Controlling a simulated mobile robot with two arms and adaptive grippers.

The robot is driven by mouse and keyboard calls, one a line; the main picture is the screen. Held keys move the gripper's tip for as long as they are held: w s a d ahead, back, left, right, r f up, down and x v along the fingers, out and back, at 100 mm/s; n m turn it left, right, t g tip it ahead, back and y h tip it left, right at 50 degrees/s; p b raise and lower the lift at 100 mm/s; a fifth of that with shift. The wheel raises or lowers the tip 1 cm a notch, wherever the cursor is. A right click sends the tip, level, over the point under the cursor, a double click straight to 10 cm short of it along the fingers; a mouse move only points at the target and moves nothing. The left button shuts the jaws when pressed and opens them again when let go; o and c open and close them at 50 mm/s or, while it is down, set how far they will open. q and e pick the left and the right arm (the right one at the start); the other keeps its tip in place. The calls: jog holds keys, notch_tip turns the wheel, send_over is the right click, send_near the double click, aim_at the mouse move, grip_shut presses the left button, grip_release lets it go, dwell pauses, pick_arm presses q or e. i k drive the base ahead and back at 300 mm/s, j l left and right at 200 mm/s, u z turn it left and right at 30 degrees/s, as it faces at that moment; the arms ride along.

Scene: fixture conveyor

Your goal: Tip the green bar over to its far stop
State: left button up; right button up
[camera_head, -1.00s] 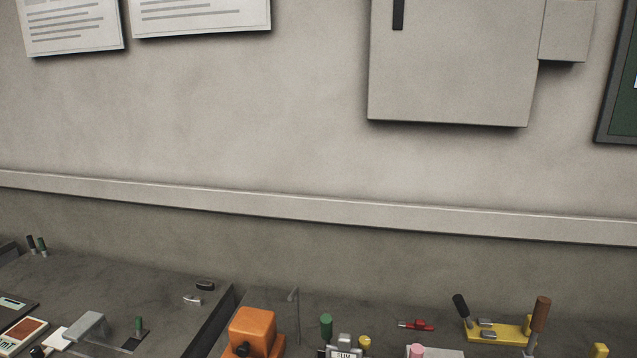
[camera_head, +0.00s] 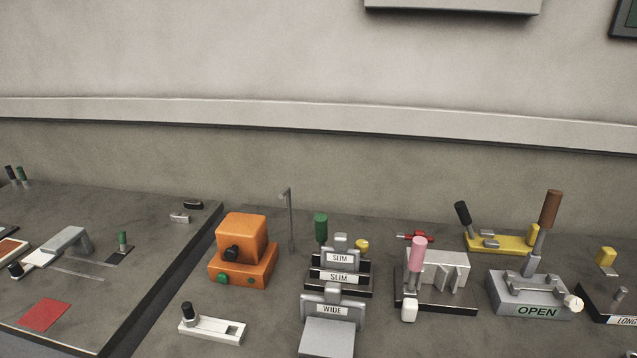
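Several green-handled pieces show, and I cannot tell which is the task's green bar. A thick green handle (camera_head: 321,227) stands upright behind the SLIM-labelled fixture (camera_head: 337,276), which hides its foot. A small green handle (camera_head: 122,239) stands upright on a dark plate on the left table. Another thin green handle (camera_head: 21,174) stands beside a black one at the far left, leaning slightly. No stop can be made out for any of them. Neither of my grippers is in view.
An orange block device (camera_head: 243,240) stands left of the SLIM fixture, with a thin grey post (camera_head: 291,222) between. A pink-knobbed fixture (camera_head: 436,270), an OPEN-labelled lever block (camera_head: 528,298) and a yellow base (camera_head: 500,242) crowd the right. A gap separates the two tables.

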aim_at(320, 219)
jog(key=j+z, duration=0.6)
jog(key=z, duration=0.15)
jog(key=j+z, duration=0.4)
jog(key=k+l, duration=0.05)
jog(key=l, duration=0.05)
